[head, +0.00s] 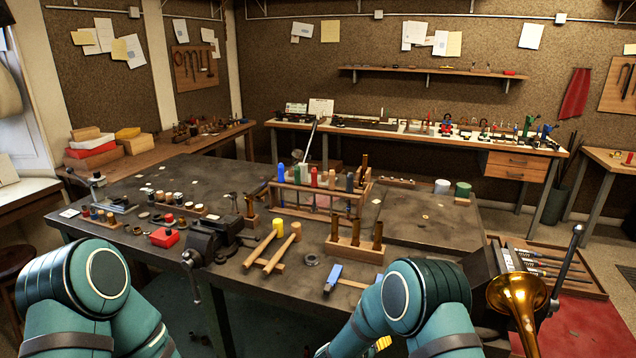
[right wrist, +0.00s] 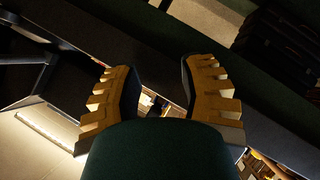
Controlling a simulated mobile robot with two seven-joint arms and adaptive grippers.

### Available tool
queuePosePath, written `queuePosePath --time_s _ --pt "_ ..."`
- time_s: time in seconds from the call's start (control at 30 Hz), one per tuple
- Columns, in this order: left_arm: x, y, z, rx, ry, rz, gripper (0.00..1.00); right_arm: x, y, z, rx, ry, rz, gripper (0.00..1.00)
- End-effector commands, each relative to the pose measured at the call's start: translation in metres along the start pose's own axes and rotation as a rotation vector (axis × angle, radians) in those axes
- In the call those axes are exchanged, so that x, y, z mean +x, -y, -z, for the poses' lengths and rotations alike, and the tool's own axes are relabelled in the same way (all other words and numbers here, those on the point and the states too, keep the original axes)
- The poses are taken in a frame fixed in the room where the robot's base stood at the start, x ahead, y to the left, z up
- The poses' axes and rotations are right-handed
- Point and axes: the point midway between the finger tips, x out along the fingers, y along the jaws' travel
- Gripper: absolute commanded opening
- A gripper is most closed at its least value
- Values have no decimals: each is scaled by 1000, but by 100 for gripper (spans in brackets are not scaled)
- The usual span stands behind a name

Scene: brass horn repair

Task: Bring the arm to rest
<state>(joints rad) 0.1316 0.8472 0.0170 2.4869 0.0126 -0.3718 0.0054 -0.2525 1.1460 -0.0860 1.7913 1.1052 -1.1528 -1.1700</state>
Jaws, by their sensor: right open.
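My right gripper (right wrist: 158,78) shows in the right wrist view with its two yellow, ridged fingers spread apart and nothing between them. Its surroundings there are dark, and I cannot tell exactly what lies beyond the fingertips. In the head view my right arm (head: 428,300) is bent at the lower middle, in front of the bench's near edge. My left arm (head: 85,290) is bent at the lower left. My left gripper is outside both views.
The dark workbench (head: 400,228) holds a vise (head: 215,235), two mallets (head: 270,250), a wooden tool rack (head: 318,198) and a peg block (head: 355,245). A brass horn bell (head: 517,294) stands close to the right of my right arm. A tool tray (head: 550,268) lies beyond it.

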Motion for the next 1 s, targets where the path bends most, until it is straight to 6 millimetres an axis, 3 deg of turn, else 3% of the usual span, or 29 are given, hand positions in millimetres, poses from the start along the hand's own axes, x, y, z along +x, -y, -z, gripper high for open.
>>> queuePosePath --time_s 0.07,0.17,0.27,0.4,0.5,0.7,1.0 --pt "4 1 -1 2 2 -1 0 2 6 -29 74 18 164 41" --pt "8 2 -3 3 4 -1 0 -13 17 -67 170 84 385 41" --pt "11 3 -4 3 6 0 0 -43 25 -111 254 210 593 41" --pt "15 5 -5 4 8 0 0 -100 24 -170 330 439 816 41" --pt "17 5 -6 4 9 0 0 -135 18 -200 351 575 905 41" --pt "18 6 -6 4 10 0 0 -168 8 -226 359 707 970 41" --pt "18 6 -6 4 10 0 0 -170 8 -227 359 715 973 41"
